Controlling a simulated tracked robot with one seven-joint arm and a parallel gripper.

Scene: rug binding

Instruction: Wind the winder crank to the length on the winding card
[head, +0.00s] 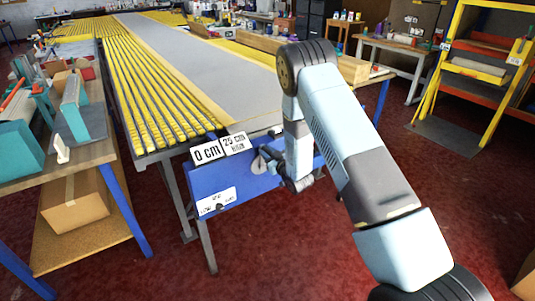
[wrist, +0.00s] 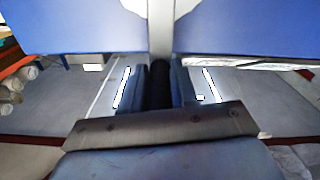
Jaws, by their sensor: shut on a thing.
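The winder is a blue box (head: 232,185) on the near end of the long table. A card reading "0 cm" (head: 207,152) and a winding card reading "25 cm" (head: 235,142) stand on its top edge. A small grey crank part (head: 258,165) shows on its face, partly behind my arm. In the wrist view, my gripper (wrist: 158,88) is shut on the dark crank handle (wrist: 159,92), one finger on each side. A pale grey bar (wrist: 160,28) shows beyond the handle. Most of the crank is hidden in the head view.
Yellow strips (head: 155,85) and a grey rug run (head: 190,45) lie along the table. A side bench (head: 85,155) with teal items stands at left, with a cardboard box (head: 75,200) beneath. A yellow rack (head: 460,60) stands at right. Red floor is open at front.

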